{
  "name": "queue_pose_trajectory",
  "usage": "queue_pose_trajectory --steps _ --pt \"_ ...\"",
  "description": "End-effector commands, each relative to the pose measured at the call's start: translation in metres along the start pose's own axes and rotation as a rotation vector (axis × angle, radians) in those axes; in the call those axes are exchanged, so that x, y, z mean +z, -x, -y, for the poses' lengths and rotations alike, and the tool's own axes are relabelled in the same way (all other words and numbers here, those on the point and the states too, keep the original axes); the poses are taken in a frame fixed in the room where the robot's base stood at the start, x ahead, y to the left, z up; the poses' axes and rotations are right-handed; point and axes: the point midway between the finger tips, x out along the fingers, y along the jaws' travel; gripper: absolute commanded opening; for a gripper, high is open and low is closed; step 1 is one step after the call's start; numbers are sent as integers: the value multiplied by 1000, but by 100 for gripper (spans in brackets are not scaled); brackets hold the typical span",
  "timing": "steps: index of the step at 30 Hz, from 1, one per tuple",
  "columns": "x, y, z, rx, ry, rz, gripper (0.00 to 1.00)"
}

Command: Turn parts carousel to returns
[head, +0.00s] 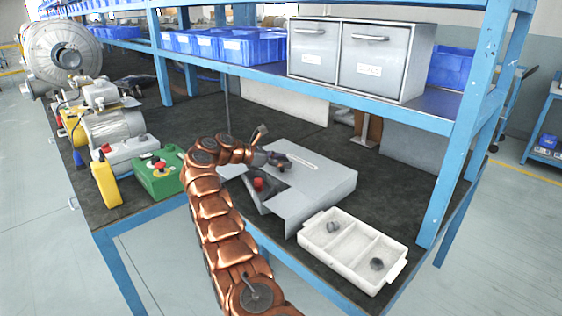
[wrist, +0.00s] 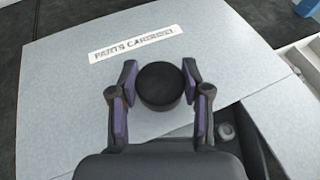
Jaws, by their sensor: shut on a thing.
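The parts carousel (head: 325,185) is a flat light-grey housing on the dark bench top. Its label (wrist: 136,43) reads "PARTS CAROUSEL" in the wrist view. A round black knob (wrist: 160,87) stands on its top. My gripper (wrist: 160,74) is shut on the knob, one finger on each side; in the head view my gripper (head: 272,158) is over the housing's top. A cut-out in the housing shows a red part (head: 259,184) in the head view and a small grey part (wrist: 226,131) in the wrist view. The rest of the inside is hidden.
A white divided tray (head: 338,262) with two small dark parts sits right of the carousel. A blue shelf with bins and grey drawers (head: 345,58) overhangs the bench.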

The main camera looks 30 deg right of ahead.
Motion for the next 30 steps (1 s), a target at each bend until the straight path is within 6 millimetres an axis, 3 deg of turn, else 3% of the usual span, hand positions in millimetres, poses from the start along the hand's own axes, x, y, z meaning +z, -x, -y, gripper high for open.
queue_pose_trajectory --steps 4,5,12,30 --pt "1 0 0 0 -1 1 0" --pt "1 0 0 0 -1 1 50" --pt "1 0 0 0 -1 1 74" --pt "-2 5 -4 33 14 -1 74"
